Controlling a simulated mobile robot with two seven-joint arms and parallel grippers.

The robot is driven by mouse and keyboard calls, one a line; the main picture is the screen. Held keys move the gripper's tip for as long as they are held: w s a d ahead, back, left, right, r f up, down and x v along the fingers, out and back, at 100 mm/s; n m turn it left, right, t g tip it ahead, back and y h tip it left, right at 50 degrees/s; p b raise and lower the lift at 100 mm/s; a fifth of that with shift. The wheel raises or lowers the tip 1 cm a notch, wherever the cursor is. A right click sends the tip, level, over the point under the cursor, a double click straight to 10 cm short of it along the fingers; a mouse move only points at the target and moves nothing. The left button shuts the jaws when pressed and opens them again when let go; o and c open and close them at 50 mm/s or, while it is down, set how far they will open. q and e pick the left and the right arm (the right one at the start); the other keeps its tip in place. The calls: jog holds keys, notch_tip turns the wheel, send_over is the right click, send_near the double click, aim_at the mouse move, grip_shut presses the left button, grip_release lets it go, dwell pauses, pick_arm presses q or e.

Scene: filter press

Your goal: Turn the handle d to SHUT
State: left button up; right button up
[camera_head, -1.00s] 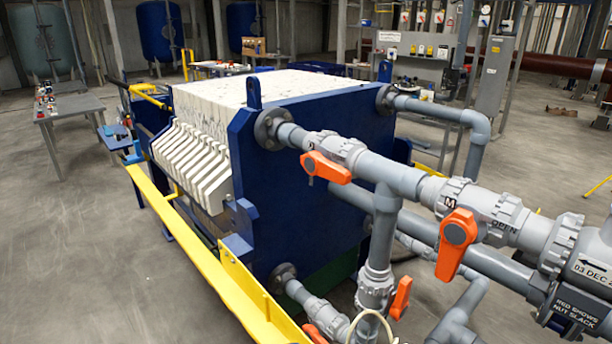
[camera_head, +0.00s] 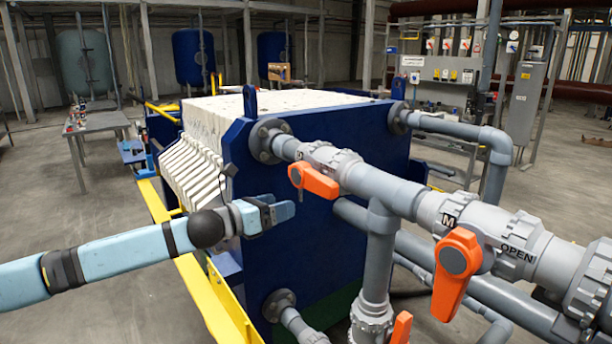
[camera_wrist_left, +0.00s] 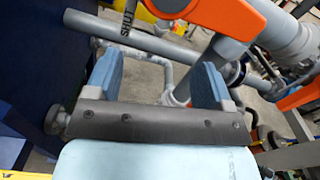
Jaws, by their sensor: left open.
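Several orange valve handles show on the grey pipework; I cannot read a letter d on any. One handle (camera_head: 314,181) sits on the upper pipe close to the blue press plate. A larger handle (camera_head: 456,274) hangs down from the valve marked M and OPEN. Another handle (camera_head: 401,328) is cut off at the bottom edge. My left gripper (camera_head: 279,209) is in front of the blue plate, below and left of the nearest handle, apart from it. In the left wrist view its jaws (camera_wrist_left: 156,84) are open and empty, with an orange handle (camera_wrist_left: 222,18) beyond and the word SHUT beside it.
The blue filter press plate (camera_head: 300,255) stands behind my left gripper, with a yellow rail (camera_head: 205,300) along its left. Grey pipes (camera_head: 385,185) cross the right side. A grey table (camera_head: 100,121) stands at the far left on open floor.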

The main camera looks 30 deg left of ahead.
aim_at(313, 185)
pick_arm(q)
jog(key=s+d+r+n+p, duration=0.2)
jog(key=d+r+n+p, duration=0.35)
jog(key=n+p, duration=0.75)
jog(key=w+n+b, duration=0.1)
jog(key=w+b, duration=0.1)
jog(key=w, duration=0.1)
jog(key=w+d+n+b, duration=0.1)
jog(key=w+b, duration=0.1)
jog(key=w, duration=0.1)
jog(key=shift+d+f+n, duration=0.15)
jog(key=shift+d+n, duration=0.05)
jog(key=shift+n, duration=0.2)
jog(key=shift+w+d, duration=0.25)
jog(key=shift+w, duration=0.3)
